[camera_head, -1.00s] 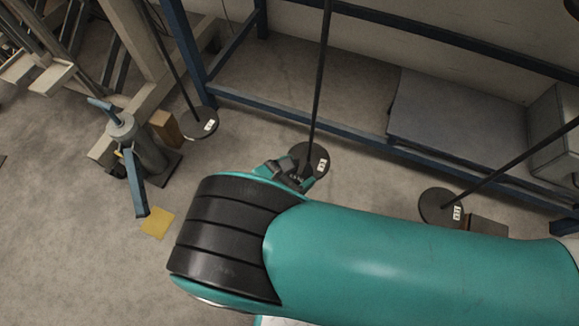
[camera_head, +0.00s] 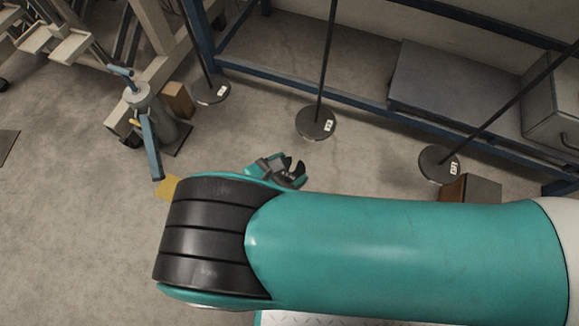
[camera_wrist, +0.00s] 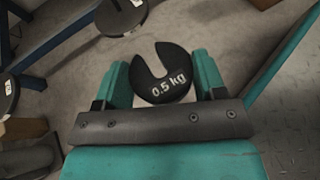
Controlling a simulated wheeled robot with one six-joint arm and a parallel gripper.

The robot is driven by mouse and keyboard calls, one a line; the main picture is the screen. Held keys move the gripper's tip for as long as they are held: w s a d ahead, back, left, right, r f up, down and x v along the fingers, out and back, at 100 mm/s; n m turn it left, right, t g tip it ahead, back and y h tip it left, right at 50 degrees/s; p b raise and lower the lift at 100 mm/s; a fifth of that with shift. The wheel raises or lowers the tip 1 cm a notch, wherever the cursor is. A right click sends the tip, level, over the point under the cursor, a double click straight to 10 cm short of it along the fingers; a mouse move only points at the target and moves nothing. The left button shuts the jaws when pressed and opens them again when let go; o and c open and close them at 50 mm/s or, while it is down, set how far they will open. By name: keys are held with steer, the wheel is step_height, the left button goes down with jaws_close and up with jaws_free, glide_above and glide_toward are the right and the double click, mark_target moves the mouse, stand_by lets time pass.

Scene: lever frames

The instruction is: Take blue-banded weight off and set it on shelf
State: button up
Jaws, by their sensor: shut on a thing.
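My gripper (camera_wrist: 162,74) is shut on a black slotted weight (camera_wrist: 165,92) marked "0.5 kg", one finger on each side, the slot facing away from the palm. No blue band shows on it. In the head view my gripper (camera_head: 288,172) is small beyond my arm, with the dark weight (camera_head: 296,167) at its tip. It is apart from the middle rod's dark disc (camera_head: 316,123). That disc has a white label too small to read. It also shows at the top of the wrist view (camera_wrist: 122,15). I cannot tell which surface is the shelf.
Two more rods end in labelled discs, at left (camera_head: 211,92) and right (camera_head: 439,165). A blue frame (camera_head: 345,97) runs behind, with a flat grey surface (camera_head: 450,85). A brown block (camera_head: 470,189) is at right. A grey post with a blue lever (camera_head: 150,145) stands left.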

steer(key=shift+r, duration=0.1)
stand_by(0.3)
steer(key=s+a+b, duration=0.1)
steer(key=s, duration=0.5)
steer(key=shift+a, duration=0.4)
stand_by(0.4)
steer(key=shift+s, duration=0.1)
stand_by(0.4)
steer(key=w+d+r+p, duration=0.1)
steer(key=w+d+r, duration=0.25)
steer(key=w, duration=0.25)
steer(key=w+d+r+m+g+p, duration=0.1)
steer(key=w+d+r, duration=0.25)
steer(key=w, duration=0.25)
steer(key=w+d+r+p, duration=0.1)
steer(key=w+d+r, duration=0.1)
steer(key=w+d, duration=0.35)
steer(key=w+d+r+h+p, duration=0.1)
steer(key=w+d+r, duration=0.2)
steer(key=d, duration=0.4)
steer(key=w+d+r+m+p, duration=0.1)
steer(key=w+d+r, duration=0.1)
steer(key=d+r, duration=0.35)
steer(key=w+d+r+h+p, duration=0.1)
steer(key=w+d+r, duration=0.15)
steer(key=d, duration=0.65)
step_height(320, 180, up, 31)
steer(key=p, duration=3.7)
steer(key=shift+w+g+y+p, duration=0.15)
steer(key=shift+g+y+p, duration=0.15)
